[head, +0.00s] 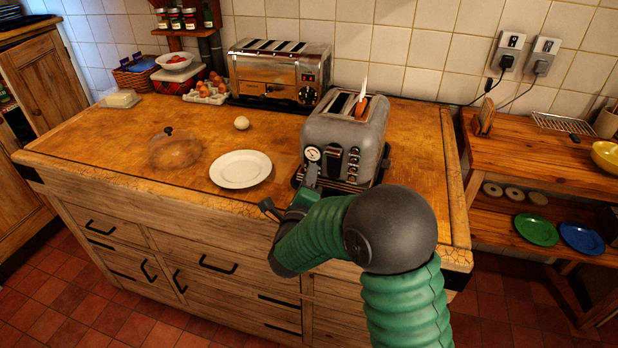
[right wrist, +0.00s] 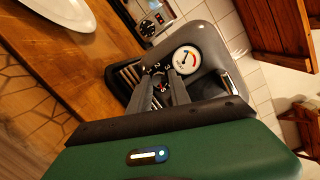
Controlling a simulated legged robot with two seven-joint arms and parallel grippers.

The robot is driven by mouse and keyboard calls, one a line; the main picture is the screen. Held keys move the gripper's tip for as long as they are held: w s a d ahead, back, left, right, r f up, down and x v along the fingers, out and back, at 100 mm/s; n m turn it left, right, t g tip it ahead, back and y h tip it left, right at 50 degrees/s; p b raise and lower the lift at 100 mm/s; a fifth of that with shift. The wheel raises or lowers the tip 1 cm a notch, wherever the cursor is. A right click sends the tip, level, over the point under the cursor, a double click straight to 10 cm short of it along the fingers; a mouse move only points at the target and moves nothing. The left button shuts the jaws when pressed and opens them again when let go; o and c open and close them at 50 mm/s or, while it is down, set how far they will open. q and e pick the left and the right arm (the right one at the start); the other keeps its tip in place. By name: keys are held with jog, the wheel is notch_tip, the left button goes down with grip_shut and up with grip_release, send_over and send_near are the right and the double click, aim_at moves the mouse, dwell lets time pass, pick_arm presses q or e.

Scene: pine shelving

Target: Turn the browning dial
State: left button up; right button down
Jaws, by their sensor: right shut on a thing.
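The grey toaster (head: 345,130) stands on the wooden counter, its front towards me. The browning dial (right wrist: 163,70) is a small dark knob with pale marks around it on the toaster's front, mostly hidden by my fingers. Beside it is a round white gauge with a red arc (right wrist: 187,58), which also shows in the head view (head: 313,154). My right gripper (head: 312,178) reaches the lower left of the toaster's front. In the right wrist view its fingers (right wrist: 166,78) are closed around the dial. My left gripper is not in view.
A white plate (head: 241,169) lies left of the toaster, with a glass dome (head: 174,149) beyond it. A larger steel toaster (head: 278,72) stands behind. A side shelf (head: 520,150) with plates is at right.

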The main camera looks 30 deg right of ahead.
jog(key=shift+f+n, duration=0.15)
jog(key=shift+n, duration=0.25)
jog(key=n+p, duration=0.2)
jog(key=n, duration=0.2)
jog(key=shift+a+g+y+p, duration=0.1)
jog(key=shift+g+y+p, duration=0.2)
jog(key=shift+g+p, duration=0.1)
jog(key=n+p, duration=0.2)
jog(key=n, duration=0.1)
jog(key=shift+r+n+g+p, duration=0.2)
jog(key=shift+n+g+p, duration=0.1)
jog(key=shift+g+p, duration=0.1)
jog(key=n+g+p, duration=0.1)
jog(key=n+p, duration=0.3)
jog(key=p, duration=0.1)
jog(key=shift+a+n, duration=0.15)
jog(key=shift+n, duration=0.15)
jog(key=shift+w+f+n+g+h+p, duration=0.15)
jog(key=shift+n+g+h+p, duration=0.35)
jog(key=shift+n+p, duration=1.05)
jog(key=c, duration=1.5)
grip_release()
jog(key=shift+c, duration=0.2)
jog(key=o, duration=0.3)
